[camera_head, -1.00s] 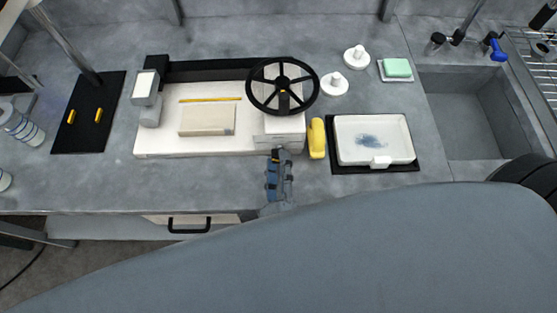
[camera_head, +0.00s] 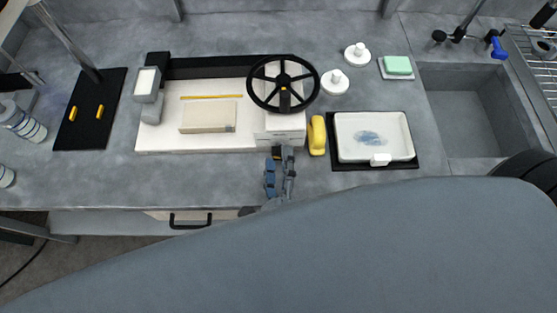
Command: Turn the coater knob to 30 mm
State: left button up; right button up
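A pale machine with a black spoked handwheel (camera_head: 283,84) stands on the counter. A small dark piece (camera_head: 278,152) with a yellowish spot shows at the front of the machine's white block (camera_head: 279,131); whether it is the coater knob or part of my gripper is unclear, and no scale can be read. My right gripper (camera_head: 279,163) is just in front of this block, its blue-grey and dark parts side by side. Its fingertips are too small to tell whether they are open, shut or touching anything. My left gripper is not in view.
A yellow object (camera_head: 317,136) stands close to the right of the gripper. Beyond it a white tray (camera_head: 346,150) with a blue smear sits on a black mat. A drawer with a black handle (camera_head: 190,221) is below the counter. The counter left of the gripper is clear.

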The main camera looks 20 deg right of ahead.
jog(key=shift+s, duration=0.15)
jog(key=shift+v, duration=3.6)
jog(key=shift+s+a, duration=0.1)
jog(key=shift+s, duration=0.05)
